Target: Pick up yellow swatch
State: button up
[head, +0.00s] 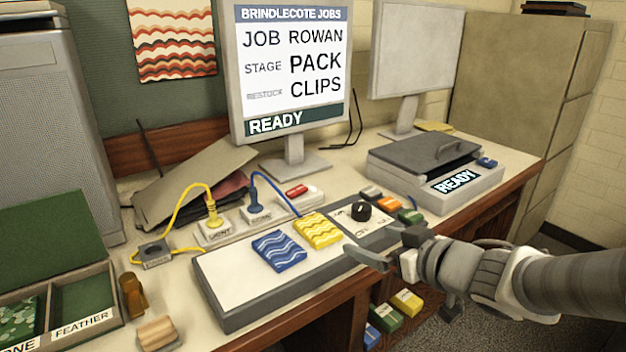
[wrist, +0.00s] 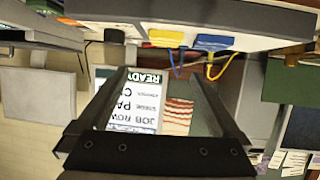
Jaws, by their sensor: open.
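The yellow swatch (head: 318,230) has white wavy lines and lies flat on the pale board (head: 225,285) in the head view. It lies right beside the blue swatch (head: 279,250). In the wrist view the yellow swatch (wrist: 166,36) shows near the top, left of the blue swatch (wrist: 214,41). My gripper (head: 383,249) is open and empty, to the right of the yellow swatch and apart from it. In the wrist view its two fingers (wrist: 155,76) are spread, with the swatches beyond them.
A control panel with a black knob (head: 361,211) sits just right of the yellow swatch. Yellow (head: 184,217) and blue (head: 272,190) cables run behind the board. A lidded press (head: 435,170) stands at the right back. A compartment tray (head: 65,330) is at the left.

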jog(key=p, duration=0.4)
send_near(317, 226)
jog(key=shift+w+a+f+y, duration=0.2)
jog(key=shift+w+f, duration=0.2)
jog(key=shift+w, duration=0.05)
jog(key=shift+w+a+f+y, duration=0.25)
jog(key=shift+w+f, duration=0.15)
jog(key=shift+w, duration=0.1)
jog(key=shift+b+x, duration=0.35)
jog(key=shift+x, duration=2.55)
jog(key=shift+w+d+r, duration=0.1)
jog(key=shift+r, duration=0.05)
jog(key=c, duration=1.1)
jog(key=shift+o, duration=0.2)
jog(key=shift+r, duration=0.1)
